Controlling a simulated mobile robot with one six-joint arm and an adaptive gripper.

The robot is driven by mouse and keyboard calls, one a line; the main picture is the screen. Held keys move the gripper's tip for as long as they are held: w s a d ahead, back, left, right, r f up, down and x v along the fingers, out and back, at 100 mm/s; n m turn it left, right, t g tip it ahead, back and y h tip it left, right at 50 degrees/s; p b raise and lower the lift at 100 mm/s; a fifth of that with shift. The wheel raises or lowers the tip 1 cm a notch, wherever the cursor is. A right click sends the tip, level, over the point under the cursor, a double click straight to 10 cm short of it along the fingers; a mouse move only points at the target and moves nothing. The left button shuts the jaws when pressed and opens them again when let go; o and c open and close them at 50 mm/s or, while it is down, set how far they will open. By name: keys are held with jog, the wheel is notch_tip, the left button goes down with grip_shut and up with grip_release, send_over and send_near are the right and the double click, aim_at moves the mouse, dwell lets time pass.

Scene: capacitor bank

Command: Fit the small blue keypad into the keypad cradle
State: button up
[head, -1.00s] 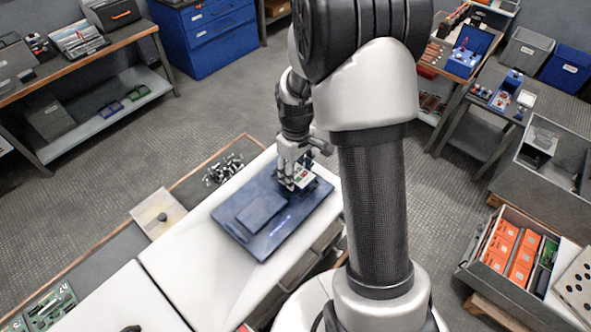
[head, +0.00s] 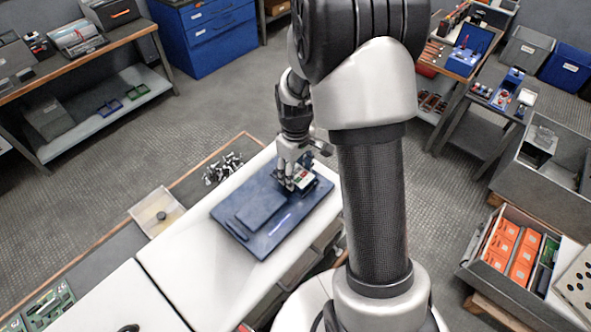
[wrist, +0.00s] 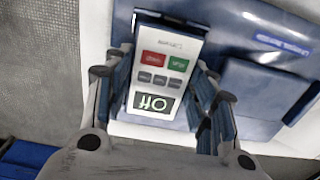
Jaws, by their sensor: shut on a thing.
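The small keypad (wrist: 162,70) has a pale face with red, green and grey buttons, a dark display and blue sides. My gripper (wrist: 160,82) is shut on it, one finger along each side in the wrist view. In the head view my gripper (head: 291,184) holds the keypad (head: 305,180) at the far end of the dark blue board (head: 268,244). The board (wrist: 235,25) also shows behind the keypad in the wrist view. I cannot make out the cradle apart from the board, nor whether the keypad touches it.
A raised blue slab (head: 260,206) lies on the board beside my gripper; the slab (wrist: 262,95) is right of the keypad in the wrist view. The board lies on a white worktop (head: 185,255). Small metal parts (head: 222,167) and a pale tray (head: 157,212) lie left of it.

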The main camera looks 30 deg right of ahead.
jog(key=shift+f, duration=0.2)
jog(key=o, duration=1.2)
jog(key=shift+r, duration=0.1)
notch_tip(320, 180, up, 12)
jog(key=s+a+r+m+t+b, duration=0.1)
jog(key=s+a+r+b, duration=0.15)
jog(key=s, duration=0.35)
jog(key=s+a+r+m+t+b, duration=0.1)
jog(key=s+a+r+t+b, duration=0.1)
jog(key=s+a+b, duration=0.25)
jog(key=s+f+b, duration=0.1)
jog(key=s, duration=0.2)
jog(key=s+a+m+t+b, duration=0.1)
jog(key=s, duration=0.3)
jog(key=s+a+f+m+b, duration=0.1)
jog(key=s, duration=0.2)
jog(key=shift+s+f+t, duration=0.25)
jog(key=shift+f+t, duration=0.05)
jog(key=shift+f, duration=0.05)
